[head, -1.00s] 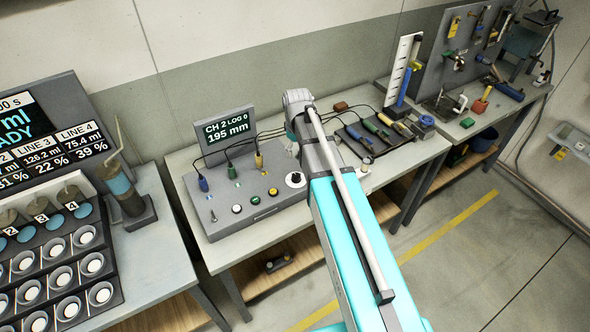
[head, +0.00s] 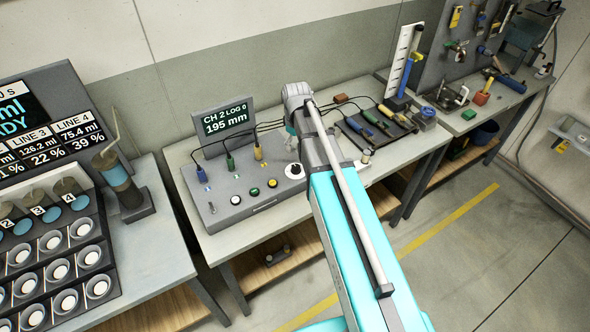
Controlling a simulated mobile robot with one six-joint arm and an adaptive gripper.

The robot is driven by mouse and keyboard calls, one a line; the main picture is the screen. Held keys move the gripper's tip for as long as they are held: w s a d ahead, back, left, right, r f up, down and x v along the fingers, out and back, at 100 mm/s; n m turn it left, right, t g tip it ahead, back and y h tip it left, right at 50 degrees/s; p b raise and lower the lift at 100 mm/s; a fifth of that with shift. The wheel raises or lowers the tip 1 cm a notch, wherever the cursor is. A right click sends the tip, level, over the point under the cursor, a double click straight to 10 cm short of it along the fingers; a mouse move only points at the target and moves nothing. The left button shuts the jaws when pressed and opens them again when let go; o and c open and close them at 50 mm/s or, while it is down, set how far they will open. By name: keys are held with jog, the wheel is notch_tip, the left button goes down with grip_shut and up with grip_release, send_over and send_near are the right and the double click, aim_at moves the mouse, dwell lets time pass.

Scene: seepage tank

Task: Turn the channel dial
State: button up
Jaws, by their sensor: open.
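The channel dial (head: 294,171) is a round white knob with a dark centre, on the right part of the grey sloped console (head: 262,200). The console's screen (head: 226,121) reads CH 2, LOG 0, 195 mm. My arm reaches over the bench just right of the dial and covers part of the console's right end. My gripper (head: 291,142) hangs down from the wrist, a little beyond the dial in the picture. It is mostly hidden behind my arm and looks apart from the dial. It is open, with nothing seen in it.
Blue, green and yellow plugs (head: 258,152) with black cables stand on the console behind several push buttons (head: 254,192). A dark tool tray (head: 376,127) lies to the right. A tank rack (head: 60,250) stands at the left, beside a cylinder stand (head: 122,183).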

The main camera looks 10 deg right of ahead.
aim_at(296, 167)
jog(key=shift+f+b, duration=5.55)
jog(key=shift+f, duration=0.25)
grip_shut()
